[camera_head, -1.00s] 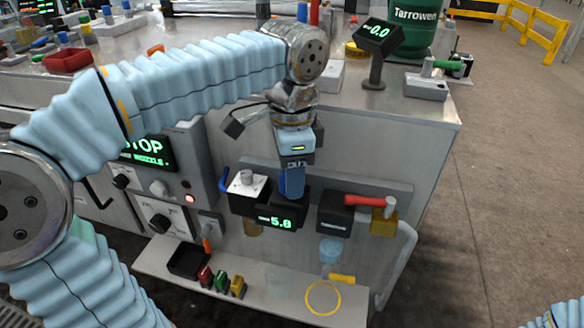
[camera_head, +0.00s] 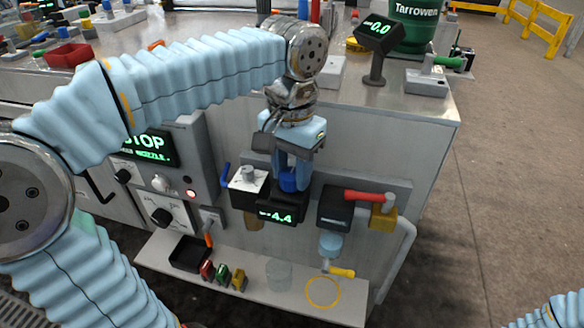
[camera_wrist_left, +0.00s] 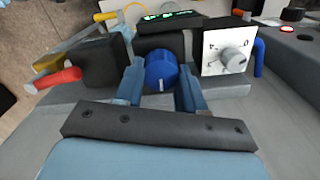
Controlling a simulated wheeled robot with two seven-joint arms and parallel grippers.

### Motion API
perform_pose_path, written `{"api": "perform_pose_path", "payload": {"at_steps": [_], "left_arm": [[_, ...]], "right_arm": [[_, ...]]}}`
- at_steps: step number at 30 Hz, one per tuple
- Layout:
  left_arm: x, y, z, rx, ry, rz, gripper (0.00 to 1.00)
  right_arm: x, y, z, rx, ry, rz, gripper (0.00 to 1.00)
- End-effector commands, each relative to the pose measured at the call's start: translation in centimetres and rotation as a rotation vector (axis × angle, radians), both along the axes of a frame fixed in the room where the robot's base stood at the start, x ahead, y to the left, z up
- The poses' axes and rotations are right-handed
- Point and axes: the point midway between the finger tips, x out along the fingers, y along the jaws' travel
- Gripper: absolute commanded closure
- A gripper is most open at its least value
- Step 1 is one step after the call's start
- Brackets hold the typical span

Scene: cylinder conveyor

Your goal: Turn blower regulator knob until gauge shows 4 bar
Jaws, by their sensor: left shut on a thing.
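The blue regulator knob (camera_wrist_left: 161,72) sits between the two fingers of my left gripper (camera_wrist_left: 160,85) in the left wrist view. In the head view the knob (camera_head: 289,180) shows at the fingertips of my left gripper (camera_head: 290,178), which comes down from above. The left gripper is shut on the knob. The gauge display (camera_head: 276,216) below the knob reads 4.4 in green digits. In the left wrist view the display (camera_wrist_left: 169,17) is too steeply angled to read. Only blue sleeve of my right arm shows at the lower right; its gripper is out of the frame.
A white-faced dial box (camera_head: 249,181) is left of the knob. A black box with a red lever (camera_head: 369,199) and a yellow block (camera_head: 384,217) are to the right. A shelf (camera_head: 220,292) below holds a black tray (camera_head: 190,253) and several small coloured items.

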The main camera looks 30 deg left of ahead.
Motion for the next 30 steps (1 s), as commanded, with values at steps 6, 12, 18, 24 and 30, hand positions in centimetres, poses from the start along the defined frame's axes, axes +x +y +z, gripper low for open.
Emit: {"api": "perform_pose_path", "payload": {"at_steps": [6, 12, 18, 24, 30], "left_arm": [[0.03, 0.06, 0.08, 0.0, -0.002, 0.054, 0.91], [0.04, 0.06, 0.08, 0.001, -0.002, 0.067, 0.91], [0.04, 0.06, 0.09, 0.001, -0.003, 0.067, 0.91], [0.02, 0.05, 0.08, 0.0, -0.002, 0.066, 0.43], [0.01, 0.03, 0.04, 0.0, -0.001, 0.065, 0.35]], "right_arm": [[0.0, 0.0, 0.02, 0.0, 0.0, 0.0, 0.57], [0.0, 0.0, 0.02, 0.0, 0.0, 0.0, 0.57], [0.0, 0.0, 0.02, 0.0, 0.0, 0.0, 0.57], [0.0, 0.0, 0.02, 0.0, 0.0, 0.0, 0.57], [0.0, 0.0, 0.01, 0.0, 0.0, 0.0, 0.57]]}}
